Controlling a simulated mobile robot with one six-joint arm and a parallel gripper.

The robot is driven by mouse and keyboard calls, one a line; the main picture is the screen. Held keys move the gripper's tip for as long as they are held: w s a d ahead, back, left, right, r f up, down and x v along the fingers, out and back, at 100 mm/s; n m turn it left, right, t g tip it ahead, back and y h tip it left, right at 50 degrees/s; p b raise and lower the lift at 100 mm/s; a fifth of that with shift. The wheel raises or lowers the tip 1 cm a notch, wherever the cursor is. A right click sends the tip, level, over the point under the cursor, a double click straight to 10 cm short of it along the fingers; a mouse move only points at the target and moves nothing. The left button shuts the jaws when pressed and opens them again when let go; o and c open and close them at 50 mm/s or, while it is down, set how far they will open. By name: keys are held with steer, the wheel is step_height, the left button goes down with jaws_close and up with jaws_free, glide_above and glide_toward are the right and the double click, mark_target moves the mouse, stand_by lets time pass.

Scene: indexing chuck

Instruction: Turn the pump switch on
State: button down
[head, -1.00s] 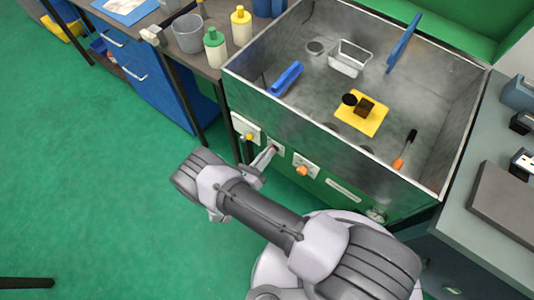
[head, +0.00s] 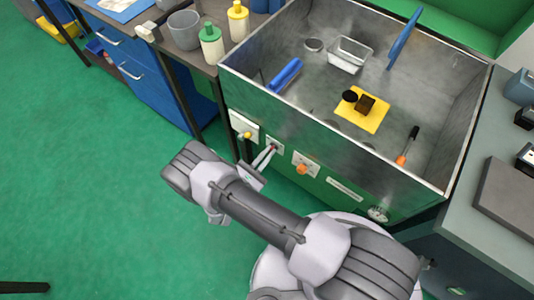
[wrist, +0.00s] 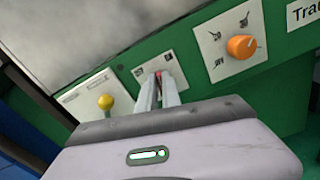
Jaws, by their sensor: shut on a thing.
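A small pale switch plate (wrist: 143,72) sits on the green front panel of the metal basin, between a yellow ball knob and an orange knob. My gripper (wrist: 162,77) is at this plate, its two fingers close together and shut on the switch (wrist: 158,73), of which only a small reddish bit shows between the tips. The fingers hide the rest, so I cannot tell the switch's position. In the head view my gripper (head: 272,149) reaches the same plate from the front.
The yellow ball knob (wrist: 105,102) is on the left plate, close beside my fingers. The orange knob (wrist: 242,46) is on the right plate. The basin (head: 330,135) holds a yellow mat, a blue-handled tool and a small tray. Green floor (head: 100,220) is clear at left.

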steer(key=shift+d+m, duration=0.1)
steer(key=shift+m, duration=1.4)
steer(key=c, duration=1.5)
jaws_free()
steer(key=shift+s, duration=0.1)
steer(key=shift+c, duration=0.2)
steer(key=p+v, duration=0.1)
steer(key=v, duration=1.6)
steer(key=shift+p, duration=0.3)
steer(key=shift+s+f, duration=0.1)
steer(key=shift+s, duration=0.05)
